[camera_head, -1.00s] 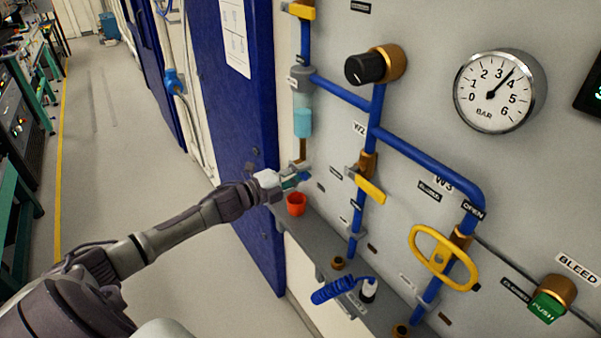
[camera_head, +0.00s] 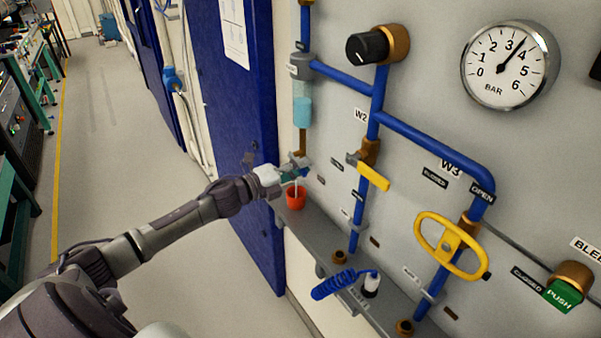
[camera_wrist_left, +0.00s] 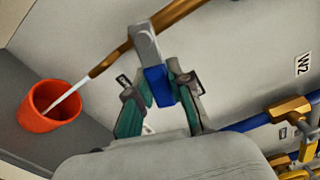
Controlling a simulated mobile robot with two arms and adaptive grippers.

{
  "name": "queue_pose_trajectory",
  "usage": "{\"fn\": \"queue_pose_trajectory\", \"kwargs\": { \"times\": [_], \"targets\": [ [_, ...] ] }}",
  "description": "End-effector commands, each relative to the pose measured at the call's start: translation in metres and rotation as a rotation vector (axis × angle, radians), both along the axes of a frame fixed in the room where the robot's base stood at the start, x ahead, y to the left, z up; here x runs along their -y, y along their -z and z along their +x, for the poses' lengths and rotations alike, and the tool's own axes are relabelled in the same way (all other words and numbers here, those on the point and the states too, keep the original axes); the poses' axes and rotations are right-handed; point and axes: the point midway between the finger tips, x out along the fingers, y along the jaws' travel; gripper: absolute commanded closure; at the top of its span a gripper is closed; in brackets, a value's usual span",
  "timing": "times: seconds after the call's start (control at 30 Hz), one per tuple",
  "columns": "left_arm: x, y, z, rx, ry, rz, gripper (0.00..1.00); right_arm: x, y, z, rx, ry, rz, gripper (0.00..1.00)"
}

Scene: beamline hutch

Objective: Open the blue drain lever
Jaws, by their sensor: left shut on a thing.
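The blue drain lever (camera_wrist_left: 157,86) sits between the green-padded fingers of my left gripper (camera_wrist_left: 160,98) in the left wrist view. In the head view, the left gripper (camera_head: 297,171) is at the lower end of the left pipe, shut on the lever, which it mostly hides. A brown drain spout (camera_wrist_left: 105,66) points down toward an orange-red cup (camera_wrist_left: 38,118). A thin pale stream (camera_wrist_left: 70,94) runs from the spout into the cup. The cup also shows in the head view (camera_head: 296,201), below the gripper. My right gripper is not in view.
On the grey panel are a yellow lever (camera_head: 373,177), a yellow handwheel (camera_head: 452,246), a black knob (camera_head: 367,47) and a pressure gauge (camera_head: 511,65). A grey ledge (camera_head: 318,237) carries a blue coiled tool (camera_head: 334,284). A blue door (camera_head: 240,130) stands left; open floor lies beyond.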

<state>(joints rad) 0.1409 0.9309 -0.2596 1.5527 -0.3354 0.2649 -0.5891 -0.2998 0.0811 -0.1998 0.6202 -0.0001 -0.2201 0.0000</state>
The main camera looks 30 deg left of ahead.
Motion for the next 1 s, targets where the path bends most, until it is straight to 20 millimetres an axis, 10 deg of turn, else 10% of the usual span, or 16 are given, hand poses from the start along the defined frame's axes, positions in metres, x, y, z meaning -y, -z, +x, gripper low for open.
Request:
{"fn": "queue_pose_trajectory", "kwargs": {
  "times": [1.0],
  "targets": [
    [-0.026, 0.034, 0.01, 0.369, -0.002, 0.893, 1.0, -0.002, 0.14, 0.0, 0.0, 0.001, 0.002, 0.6]
  ]
}}
